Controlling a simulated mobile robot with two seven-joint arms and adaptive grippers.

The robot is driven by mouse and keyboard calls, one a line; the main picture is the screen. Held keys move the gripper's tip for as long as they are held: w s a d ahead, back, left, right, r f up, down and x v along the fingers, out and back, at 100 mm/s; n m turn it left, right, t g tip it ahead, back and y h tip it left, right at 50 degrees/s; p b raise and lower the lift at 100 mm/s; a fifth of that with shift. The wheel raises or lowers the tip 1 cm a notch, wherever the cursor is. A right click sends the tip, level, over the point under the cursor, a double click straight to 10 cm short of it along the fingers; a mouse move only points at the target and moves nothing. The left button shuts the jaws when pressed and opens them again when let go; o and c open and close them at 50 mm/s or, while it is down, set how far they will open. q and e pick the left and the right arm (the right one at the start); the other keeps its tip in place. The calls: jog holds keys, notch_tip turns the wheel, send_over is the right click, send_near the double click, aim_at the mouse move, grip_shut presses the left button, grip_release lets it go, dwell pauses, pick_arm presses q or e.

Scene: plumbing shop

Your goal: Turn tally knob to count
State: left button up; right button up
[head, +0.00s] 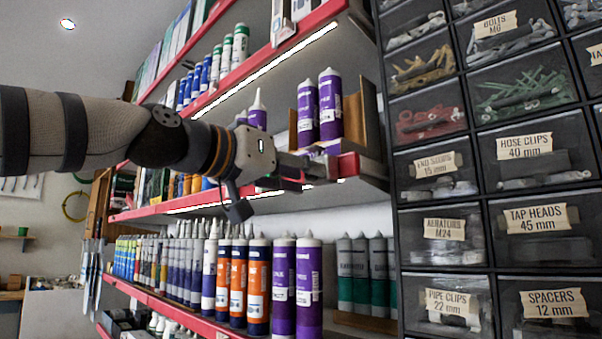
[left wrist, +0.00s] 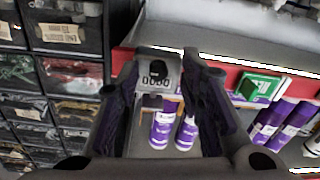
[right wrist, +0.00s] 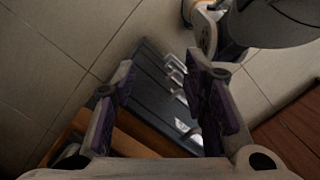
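The tally counter shows in the left wrist view as a light grey box with a black knob (left wrist: 158,69) on its face. Below the knob is a small display (left wrist: 155,81) whose digits look like zeros. My left gripper (left wrist: 160,64) is open, with one finger on each side of the knob and a gap showing to both. In the head view my left gripper (head: 312,164) reaches to the red shelf edge, and the counter is mostly hidden there. My right gripper (right wrist: 158,66) is open and empty, pointing down over the floor; it is outside the head view.
Purple cartridges (head: 330,104) stand on the shelf behind the left gripper, with more cartridges (head: 283,285) on the shelf below. A black drawer cabinet (head: 390,140) rises close on the right. A dark unit with metal handles (right wrist: 150,85) lies below the right gripper.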

pick_arm(q)
jog(key=shift+r, duration=0.1)
grip_shut()
jog(key=shift+n, duration=0.3)
jog(key=n, duration=1.3)
jog(key=shift+n+g, duration=0.4)
jog(key=shift+n, duration=1.6)
